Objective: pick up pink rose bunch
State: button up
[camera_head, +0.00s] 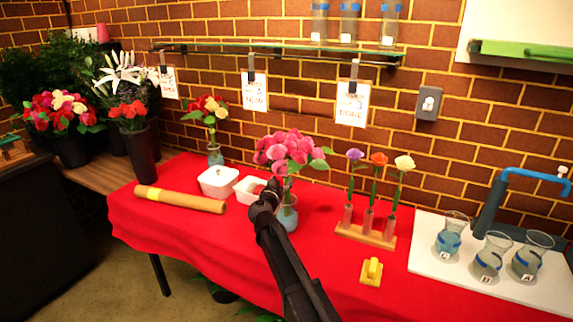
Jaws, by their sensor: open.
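The pink rose bunch (290,152) stands upright in a glass vase (288,215) with bluish water, near the middle of the red-covered table. Its stems and part of the vase are behind my arm. My gripper (270,188) is at the end of my black arm, just below and left of the blooms in the picture. It is open and appears empty. Its fingers are small and dark, and I cannot tell whether they touch the stems or the vase.
Two white containers (217,182) and a brown paper roll (180,199) lie to the left. A wooden rack (365,235) with three single flowers stands to the right, a yellow object (371,271) before it. Several beakers (487,257) stand on a white board (440,270).

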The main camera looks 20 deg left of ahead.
aim_at(286, 175)
jog(key=shift+w, duration=2.6)
grip_shut()
